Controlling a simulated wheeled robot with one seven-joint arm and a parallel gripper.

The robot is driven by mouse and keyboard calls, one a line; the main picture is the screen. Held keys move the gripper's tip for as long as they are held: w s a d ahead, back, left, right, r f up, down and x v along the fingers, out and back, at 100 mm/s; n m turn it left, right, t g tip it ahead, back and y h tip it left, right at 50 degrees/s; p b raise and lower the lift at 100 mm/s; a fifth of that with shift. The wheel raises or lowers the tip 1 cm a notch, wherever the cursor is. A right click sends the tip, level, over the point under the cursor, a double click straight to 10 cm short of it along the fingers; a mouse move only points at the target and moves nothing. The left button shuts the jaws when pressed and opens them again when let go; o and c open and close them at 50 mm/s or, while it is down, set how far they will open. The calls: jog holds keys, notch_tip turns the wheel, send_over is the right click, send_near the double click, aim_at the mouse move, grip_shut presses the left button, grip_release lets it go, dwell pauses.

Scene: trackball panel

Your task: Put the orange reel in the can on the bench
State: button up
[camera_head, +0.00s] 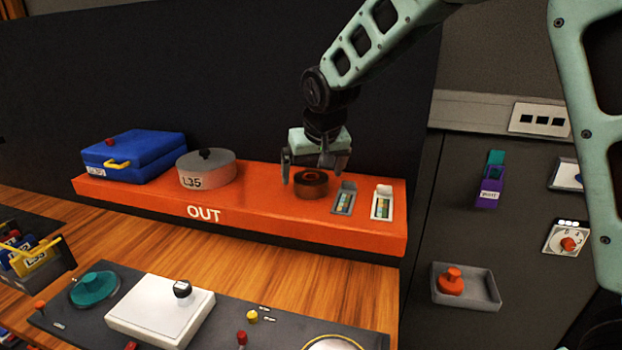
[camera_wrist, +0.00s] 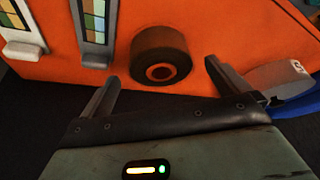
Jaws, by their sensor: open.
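A short, dark brown round reel with an orange-red ring around its dark centre (camera_head: 311,190) sits on the orange shelf marked OUT (camera_head: 260,221). It also shows in the wrist view (camera_wrist: 158,48). My gripper (camera_head: 314,174) is open, with its fingers pointing down close around the reel in the head view. In the wrist view the open fingertips (camera_wrist: 162,72) lie to either side of the reel's near edge, with nothing held. A grey round can marked L35 (camera_head: 206,178), with a black-knobbed lid on top, stands on the shelf left of the reel.
A blue box with a yellow handle (camera_head: 133,157) stands left of the can. Two small colour-strip cards (camera_head: 344,198) (camera_head: 382,202) stand just right of the reel. A control panel with a white box (camera_head: 160,309) lies in front. Bare wood (camera_head: 270,275) lies between panel and shelf.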

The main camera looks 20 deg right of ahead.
jog(key=shift+p+x, duration=0.4)
jog(key=shift+x, duration=1.1)
jog(key=shift+a, duration=0.1)
jog(key=c, duration=1.2)
jog(key=shift+r, duration=0.15)
